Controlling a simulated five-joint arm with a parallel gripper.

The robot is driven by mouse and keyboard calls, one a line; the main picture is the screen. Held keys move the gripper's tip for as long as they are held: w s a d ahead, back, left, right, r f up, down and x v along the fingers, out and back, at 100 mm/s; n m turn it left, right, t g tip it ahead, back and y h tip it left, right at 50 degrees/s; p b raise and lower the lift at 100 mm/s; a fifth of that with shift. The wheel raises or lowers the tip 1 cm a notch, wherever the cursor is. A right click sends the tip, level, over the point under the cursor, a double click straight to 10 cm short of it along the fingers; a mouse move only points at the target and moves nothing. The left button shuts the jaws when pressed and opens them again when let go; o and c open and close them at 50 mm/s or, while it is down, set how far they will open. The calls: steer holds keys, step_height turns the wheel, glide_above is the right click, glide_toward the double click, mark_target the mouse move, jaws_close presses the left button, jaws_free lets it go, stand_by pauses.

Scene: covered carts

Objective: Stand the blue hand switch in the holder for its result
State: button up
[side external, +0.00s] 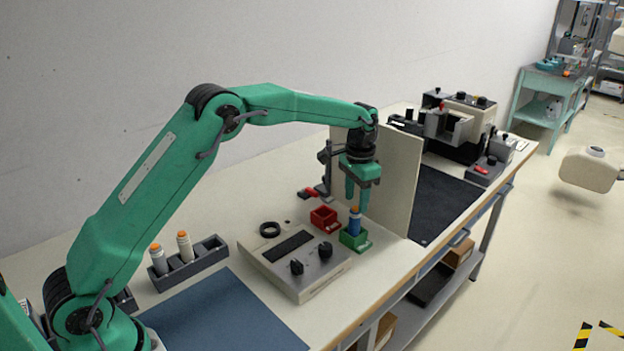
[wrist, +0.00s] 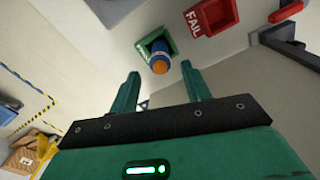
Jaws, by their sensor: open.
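The blue hand switch (side external: 354,224), with an orange top, stands upright in the green holder (side external: 362,243). In the wrist view the switch (wrist: 159,54) shows its orange end toward me, inside the green holder (wrist: 143,47), whose label I cannot read fully. The red holder (side external: 324,219) is beside it, empty; in the wrist view the red holder (wrist: 211,18) reads FAIL. My gripper (side external: 357,204) is open, pointing down just above the switch. In the wrist view the fingertips (wrist: 160,71) are on either side of the switch's end, apart from it.
A beige panel (side external: 403,185) stands upright close behind the holders. A control box with knobs (side external: 293,262) lies to the left. Two white orange-topped switches stand in a grey rack (side external: 205,258). A blue mat (side external: 225,316) is clear. A dark stand (side external: 325,165) is near my gripper.

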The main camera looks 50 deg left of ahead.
steer(key=shift+r, duration=2.5)
steer(key=shift+s+r, duration=0.3)
steer(key=shift+r, duration=0.2)
steer(key=s+a+r+n+t, duration=0.1)
steer(key=s+r+t, duration=0.1)
steer(key=s+r, duration=0.55)
steer(key=s+a+r+n+t, duration=0.1)
steer(key=s+r, duration=0.4)
steer(key=s, duration=0.6)
steer(key=s+f+t, duration=0.1)
steer(key=s+f, duration=0.1)
steer(key=s, duration=0.6)
steer(key=s+f+n+t, duration=0.1)
steer(key=s+f, duration=0.2)
steer(key=s, duration=0.6)
steer(key=shift+s+a+f+n+t, duration=0.15)
steer(key=shift+s+a+n+t, duration=0.1)
steer(key=shift+s+n+t, duration=0.05)
